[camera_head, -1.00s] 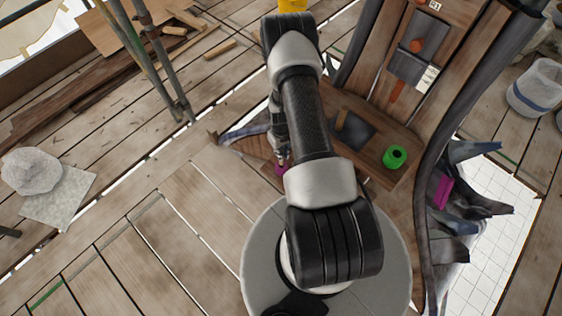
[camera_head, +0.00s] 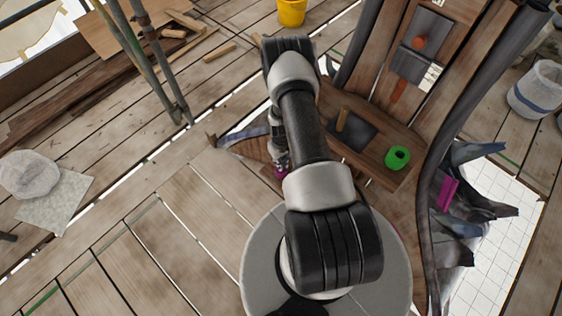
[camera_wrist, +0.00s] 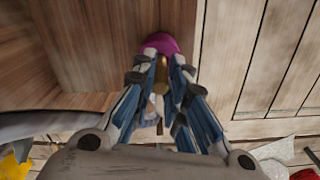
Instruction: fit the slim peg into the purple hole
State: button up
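My gripper (camera_wrist: 160,65) is shut on a slim brass-coloured peg (camera_wrist: 159,88) in the wrist view. The peg lies between the two fingers, and its lower end shows between them. A purple round piece (camera_wrist: 160,42) sits on the wood just past the fingertips. Its hole is hidden by the fingers and the peg, so I cannot tell whether the peg tip is inside it. In the head view my gripper (camera_head: 279,158) is just above the purple piece (camera_head: 281,172), partly hidden by my arm.
A green ring (camera_head: 397,158) and an upright tan peg (camera_head: 342,119) by a dark panel stand on the wooden shelf to the right. Curved dark timbers rise behind it. A magenta piece (camera_head: 446,193) lies among dark spikes at right. Open planks lie to the left.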

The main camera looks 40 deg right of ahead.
jog(key=o, duration=0.4)
jog(key=shift+c, duration=0.2)
jog(key=shift+r, duration=0.1)
jog(key=w+a+r+p, duration=0.1)
jog(key=w+r+p, duration=0.15)
jog(key=r, duration=1.05)
jog(key=w+a+r+p, duration=0.1)
jog(key=w+r+p, duration=0.15)
jog(key=r, duration=1.05)
jog(key=a+r+n+t, duration=0.1)
jog(key=a+r, duration=0.3)
jog(key=r, duration=0.6)
jog(key=a+r+t, duration=0.1)
jog(key=a+r, duration=0.3)
jog(key=r, duration=0.6)
jog(key=s+a+r+t, duration=0.2)
jog(key=s+a+r, duration=0.7)
jog(key=r, duration=0.3)
jog(key=s+a+r, duration=0.1)
jog(key=s+a, duration=0.1)
jog(key=s, duration=0.3)
jog(key=s+a+r+n, duration=0.1)
jog(key=s+a+r, duration=0.1)
jog(key=s, duration=0.3)
jog(key=shift+s+a+r+t+b, duration=0.2)
jog(key=shift+s+a+t+b, duration=0.1)
jog(key=shift+s+t+b, duration=0.15)
